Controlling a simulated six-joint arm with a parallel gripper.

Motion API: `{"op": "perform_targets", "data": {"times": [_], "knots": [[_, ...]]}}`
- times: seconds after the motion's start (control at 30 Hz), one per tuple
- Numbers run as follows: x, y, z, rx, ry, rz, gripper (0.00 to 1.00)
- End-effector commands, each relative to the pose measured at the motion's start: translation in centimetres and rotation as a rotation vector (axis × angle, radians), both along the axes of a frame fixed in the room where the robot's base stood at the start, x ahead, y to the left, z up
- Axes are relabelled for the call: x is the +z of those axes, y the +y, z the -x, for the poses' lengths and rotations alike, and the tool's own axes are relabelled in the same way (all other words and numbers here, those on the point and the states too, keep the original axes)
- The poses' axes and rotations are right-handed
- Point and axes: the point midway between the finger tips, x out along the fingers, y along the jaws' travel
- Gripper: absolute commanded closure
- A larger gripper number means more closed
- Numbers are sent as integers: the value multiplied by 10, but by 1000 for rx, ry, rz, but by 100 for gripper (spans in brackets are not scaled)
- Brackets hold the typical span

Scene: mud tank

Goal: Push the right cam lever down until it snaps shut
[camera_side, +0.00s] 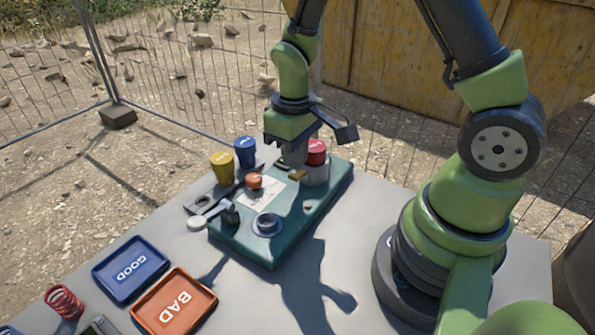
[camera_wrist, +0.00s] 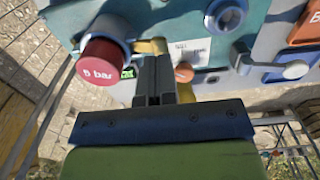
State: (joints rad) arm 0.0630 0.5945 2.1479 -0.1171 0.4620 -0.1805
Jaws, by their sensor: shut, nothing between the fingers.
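A brass-coloured lever (camera_side: 297,175) shows beside the white body under the red cap in the side view. In the wrist view a yellow-tan lever (camera_wrist: 150,46) lies just beyond my fingertips, between the red "5 bar" cap (camera_wrist: 102,60) and a pale label. I cannot tell for certain that this is the right cam lever. My gripper (camera_side: 295,158) is shut and empty, pointing down over the far part of the green block (camera_side: 240,240). Its dark fingers (camera_wrist: 153,75) are together, close to the lever; whether they touch it is unclear. The fingers partly hide the lever's end.
An orange knob (camera_side: 254,181) stands left of my gripper. A grey ring (camera_side: 267,225) sits on the block's near part. Yellow (camera_side: 222,168) and blue (camera_side: 245,152) cups stand behind. Blue GOOD (camera_side: 131,269) and orange BAD (camera_side: 173,303) trays lie at front left.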

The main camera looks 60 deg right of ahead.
Motion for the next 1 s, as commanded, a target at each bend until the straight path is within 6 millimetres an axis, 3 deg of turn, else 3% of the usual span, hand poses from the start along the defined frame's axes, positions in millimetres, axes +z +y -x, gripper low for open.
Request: {"op": "perform_targets", "data": {"times": [1.0], "knots": [[-21,0,0,0,1,0,100]]}}
